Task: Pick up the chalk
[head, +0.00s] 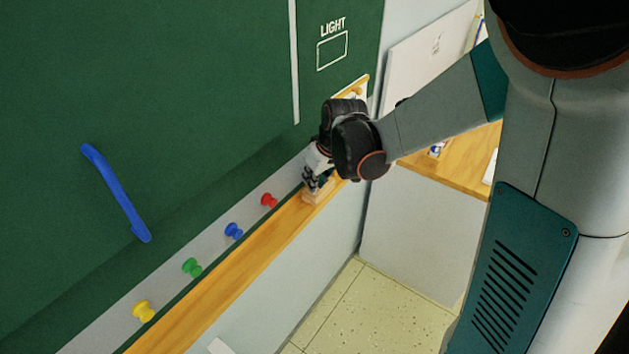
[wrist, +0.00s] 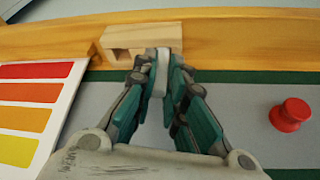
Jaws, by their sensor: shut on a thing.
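The chalk (wrist: 162,68) is a small whitish stick between my fingertips in the wrist view. My gripper (wrist: 161,76) is shut on it, with a teal and grey finger on either side. The far end of the chalk is at a small pale wooden holder (wrist: 120,40) on the ledge; I cannot tell whether they touch. In the head view my gripper (head: 313,181) is low over the wooden holder (head: 318,194) at the ledge's far end. The chalk cannot be made out there.
The wooden ledge (head: 231,264) runs below the green board (head: 190,80). Red (head: 269,200), blue (head: 234,231), green (head: 192,267) and yellow (head: 144,311) pins line the grey strip. A blue handle (head: 115,193) is on the board. A colour chart (wrist: 38,105) lies left of my gripper.

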